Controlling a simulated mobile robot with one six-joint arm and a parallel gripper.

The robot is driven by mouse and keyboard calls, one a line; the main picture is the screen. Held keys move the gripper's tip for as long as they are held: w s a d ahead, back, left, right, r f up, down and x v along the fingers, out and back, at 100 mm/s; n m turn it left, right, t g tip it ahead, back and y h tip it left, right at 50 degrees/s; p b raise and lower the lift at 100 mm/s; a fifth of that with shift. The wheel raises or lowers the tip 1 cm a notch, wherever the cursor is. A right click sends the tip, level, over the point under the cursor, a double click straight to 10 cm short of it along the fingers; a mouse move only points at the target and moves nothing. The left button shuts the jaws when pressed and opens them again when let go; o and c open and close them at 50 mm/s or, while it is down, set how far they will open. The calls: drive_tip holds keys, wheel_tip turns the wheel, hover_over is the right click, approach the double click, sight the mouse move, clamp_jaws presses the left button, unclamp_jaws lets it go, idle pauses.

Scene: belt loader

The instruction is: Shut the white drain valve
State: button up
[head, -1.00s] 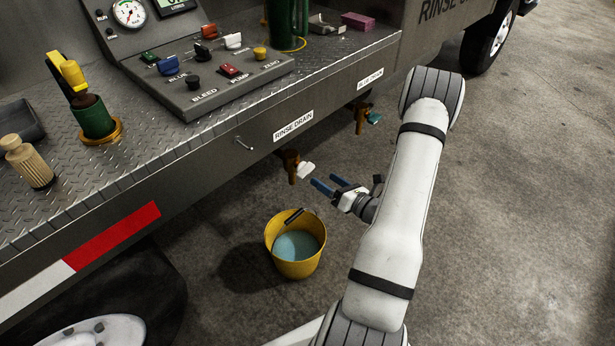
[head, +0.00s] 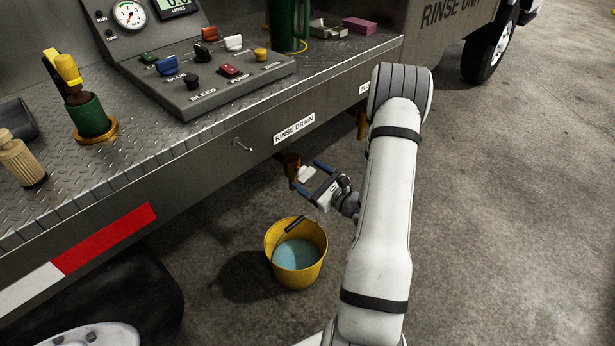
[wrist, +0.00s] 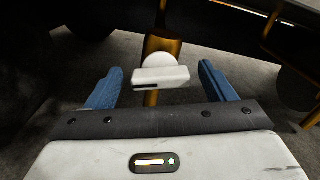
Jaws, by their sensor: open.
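The white drain valve handle (head: 306,173) sits on a brass drain pipe (head: 291,162) under the "RINSE DRAIN" label. In the wrist view the white handle (wrist: 160,77) is a short bar lying crosswise in front of the brass pipe (wrist: 160,45), with a round white hub above it. My gripper (head: 305,175) is open, with its blue fingers on either side of the handle. In the wrist view my gripper (wrist: 160,72) shows a gap between the handle and each finger. I see no contact. How deep the handle sits between the fingers is hard to tell.
A yellow bucket (head: 296,270) with bluish liquid stands on the floor below the valve. The truck bed edge (head: 215,155) overhangs above. A second brass drain (head: 361,124) is partly hidden behind my arm. Open concrete floor lies to the right.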

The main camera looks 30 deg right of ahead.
drive_tip(key=shift+w+a, duration=0.2)
drive_tip(key=shift+w, duration=0.35)
drive_tip(key=c, duration=1)
drive_tip(key=shift+r+m+p, duration=0.1)
drive_tip(key=shift+m+p, duration=0.35)
drive_tip(key=shift+m, duration=1.25)
drive_tip(key=o, duration=1)
